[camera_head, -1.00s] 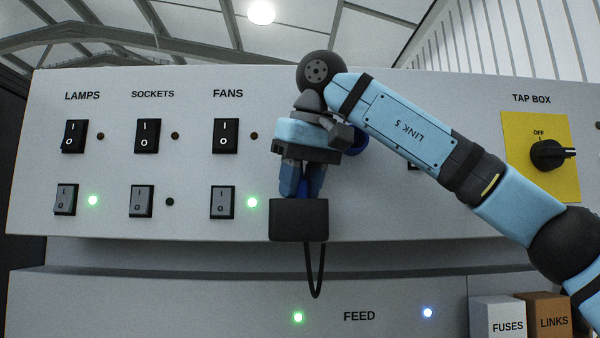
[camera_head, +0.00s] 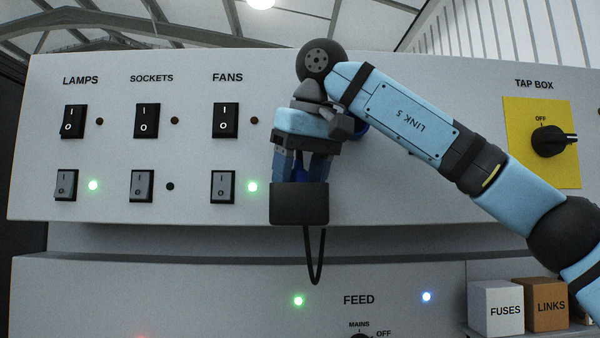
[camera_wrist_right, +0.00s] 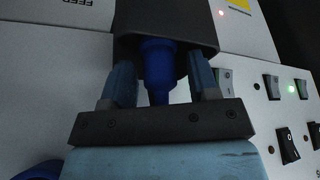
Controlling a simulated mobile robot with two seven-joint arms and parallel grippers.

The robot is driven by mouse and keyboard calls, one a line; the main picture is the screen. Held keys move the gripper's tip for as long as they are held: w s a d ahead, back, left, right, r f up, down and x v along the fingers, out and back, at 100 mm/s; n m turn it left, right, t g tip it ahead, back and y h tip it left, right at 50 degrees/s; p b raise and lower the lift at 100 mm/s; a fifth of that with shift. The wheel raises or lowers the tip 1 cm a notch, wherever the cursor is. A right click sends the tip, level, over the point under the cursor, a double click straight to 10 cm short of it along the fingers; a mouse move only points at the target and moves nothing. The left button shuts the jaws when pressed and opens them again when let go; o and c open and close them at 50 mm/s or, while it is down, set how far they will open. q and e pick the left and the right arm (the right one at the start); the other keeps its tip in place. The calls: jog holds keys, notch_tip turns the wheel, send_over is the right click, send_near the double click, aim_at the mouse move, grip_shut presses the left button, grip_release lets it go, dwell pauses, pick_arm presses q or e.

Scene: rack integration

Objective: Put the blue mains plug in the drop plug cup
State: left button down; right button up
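The blue mains plug (camera_wrist_right: 158,68) stands in the mouth of the dark drop plug cup (camera_wrist_right: 165,18) in the wrist view, its blue back end sticking out. In the head view the plug (camera_head: 301,168) shows as a narrow blue strip above the black cup (camera_head: 299,204); its lower part is hidden inside. My right gripper (camera_head: 300,175) is at the cup, its fingers on either side of the plug. The wrist view shows clear gaps between both fingers (camera_wrist_right: 162,82) and the plug, so the gripper is open. My left gripper is not in view.
A black cable (camera_head: 316,275) hangs in a loop below the cup. The panel (camera_head: 190,105) carries several rocker switches on the left. A yellow tap box plate (camera_head: 521,123) is on the right. FUSES (camera_head: 497,308) and LINKS (camera_head: 546,305) boxes stand lower right. A blue part (camera_head: 361,129) shows behind my arm.

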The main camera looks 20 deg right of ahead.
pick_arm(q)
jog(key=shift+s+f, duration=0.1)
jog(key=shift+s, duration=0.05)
pick_arm(e)
jog(key=shift+s+r, duration=0.1)
jog(key=shift+r, duration=0.35)
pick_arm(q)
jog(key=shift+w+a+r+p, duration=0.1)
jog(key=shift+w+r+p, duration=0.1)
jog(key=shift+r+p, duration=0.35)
pick_arm(e)
jog(key=v, duration=1.3)
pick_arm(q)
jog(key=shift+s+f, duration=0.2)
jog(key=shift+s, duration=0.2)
pick_arm(e)
jog(key=shift+f, duration=0.1)
